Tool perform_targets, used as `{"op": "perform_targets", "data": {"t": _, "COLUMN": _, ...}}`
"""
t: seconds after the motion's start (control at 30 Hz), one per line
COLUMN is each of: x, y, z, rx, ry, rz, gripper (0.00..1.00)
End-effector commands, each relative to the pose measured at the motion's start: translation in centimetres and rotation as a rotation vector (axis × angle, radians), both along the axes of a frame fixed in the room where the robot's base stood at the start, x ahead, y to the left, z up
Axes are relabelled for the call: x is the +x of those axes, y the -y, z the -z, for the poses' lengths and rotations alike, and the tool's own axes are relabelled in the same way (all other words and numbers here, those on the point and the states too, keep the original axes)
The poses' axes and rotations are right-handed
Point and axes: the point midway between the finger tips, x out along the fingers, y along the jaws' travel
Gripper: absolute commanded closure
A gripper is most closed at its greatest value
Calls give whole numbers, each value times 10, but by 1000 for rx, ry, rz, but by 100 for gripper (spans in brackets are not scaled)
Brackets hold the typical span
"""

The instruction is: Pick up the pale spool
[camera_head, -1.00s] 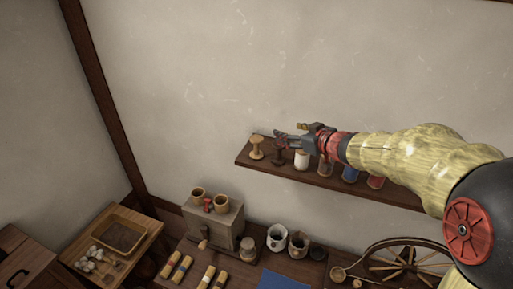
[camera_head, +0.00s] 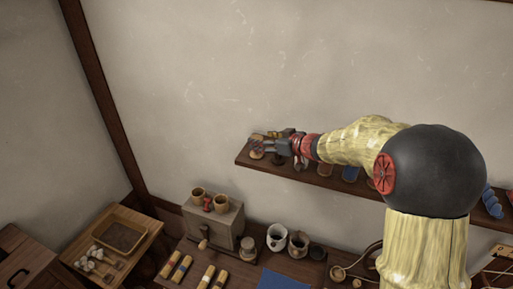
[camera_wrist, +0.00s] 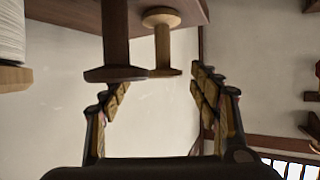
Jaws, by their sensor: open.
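The pale spool (camera_head: 256,154) stands at the left end of the wall shelf, partly hidden by my gripper (camera_head: 264,146) in the head view. In the wrist view, where the shelf appears at the top, the pale spool (camera_wrist: 162,45) is empty of thread and lies roughly between the lines of my two fingers. My gripper (camera_wrist: 157,82) is open, with nothing between its fingers. A dark brown spool (camera_wrist: 116,45) stands nearer the wrist camera, overlapping the edge of the pale spool and lying close to the left finger.
A white thread spool (camera_wrist: 11,45) shows at the wrist view's left edge. Blue spools and others stand farther right on the shelf (camera_head: 243,160), partly behind my arm. The wall behind is bare.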

Motion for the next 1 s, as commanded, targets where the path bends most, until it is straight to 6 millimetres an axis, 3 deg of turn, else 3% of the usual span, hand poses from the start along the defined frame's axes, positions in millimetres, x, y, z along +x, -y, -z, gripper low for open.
{"op": "perform_targets", "data": {"t": 0.23, "x": 21, "y": -26, "z": 14, "rx": 0, "ry": -3, "rz": -1, "gripper": 38}}
{"op": "perform_targets", "data": {"t": 0.5, "x": 25, "y": -28, "z": 15, "rx": -1, "ry": -1, "rz": 0, "gripper": 38}}
{"op": "perform_targets", "data": {"t": 1.0, "x": 25, "y": -28, "z": 15, "rx": -1, "ry": -2, "rz": 0, "gripper": 67}}
